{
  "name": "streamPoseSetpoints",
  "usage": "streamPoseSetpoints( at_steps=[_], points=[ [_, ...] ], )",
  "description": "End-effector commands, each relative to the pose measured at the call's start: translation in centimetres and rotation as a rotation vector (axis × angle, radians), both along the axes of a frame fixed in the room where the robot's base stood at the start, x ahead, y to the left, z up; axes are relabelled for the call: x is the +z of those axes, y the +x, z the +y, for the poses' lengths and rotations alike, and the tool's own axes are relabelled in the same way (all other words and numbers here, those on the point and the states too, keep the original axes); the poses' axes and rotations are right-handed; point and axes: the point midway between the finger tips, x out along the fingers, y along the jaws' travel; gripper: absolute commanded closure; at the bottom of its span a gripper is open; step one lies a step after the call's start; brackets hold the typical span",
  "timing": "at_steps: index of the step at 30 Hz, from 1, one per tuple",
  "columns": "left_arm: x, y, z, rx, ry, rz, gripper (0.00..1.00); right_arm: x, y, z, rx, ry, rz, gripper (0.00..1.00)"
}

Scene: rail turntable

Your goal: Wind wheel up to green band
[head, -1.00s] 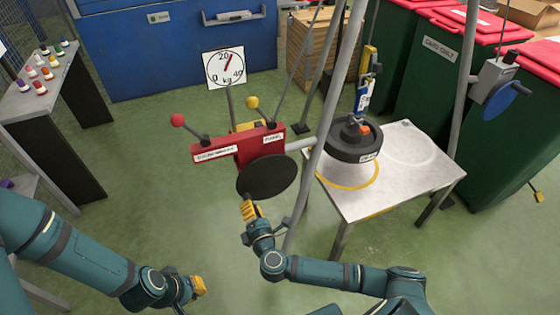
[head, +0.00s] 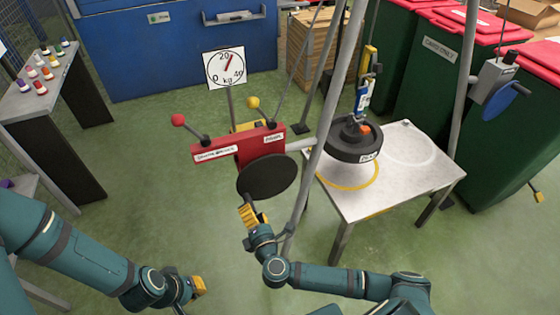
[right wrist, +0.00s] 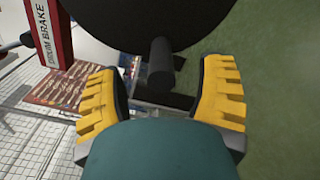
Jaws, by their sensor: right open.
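The dark wheel (head: 352,150) hangs level by a hook and a yellow-and-blue link, seemingly over the table's yellow ring. The red winch (head: 240,146) carries a black crank disc (head: 267,177) with a dark handle peg (head: 248,199). My right gripper (head: 248,213) is open just below the disc. In the right wrist view the peg (right wrist: 161,65) stands ahead between the two yellow fingers (right wrist: 160,95), with gaps on both sides. My left gripper (head: 198,286) is low at the left, away from the winch; its opening is unclear. I cannot make out a green band.
A dial in kg (head: 224,67) has its red needle a little past 20. Red and yellow knobbed levers (head: 179,120) top the winch. A slanting grey pole (head: 322,140) stands between winch and table (head: 425,180). Green bins (head: 425,80) stand behind.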

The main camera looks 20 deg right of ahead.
Motion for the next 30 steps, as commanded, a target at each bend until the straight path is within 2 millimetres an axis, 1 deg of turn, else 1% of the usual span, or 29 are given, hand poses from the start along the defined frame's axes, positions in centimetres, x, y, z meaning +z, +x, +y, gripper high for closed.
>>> streamPoseSetpoints(
  at_steps=[21, 25, 30],
  points=[
    [0.0, 0.0, 0.0, 0.000, 0.000, 0.000, 1.00, 0.0, -5.2, 0.0, -0.001, 0.001, 0.002, 0.31],
    [0.0, 0.0, 0.0, 0.000, 0.000, 0.000, 1.00, 0.0, -5.8, 0.0, -0.001, 0.001, 0.002, 0.31],
    [0.0, 0.0, 0.0, 0.000, 0.000, 0.000, 1.00, 0.0, -6.0, 0.0, -0.002, 0.001, 0.001, 0.31]
  ],
)
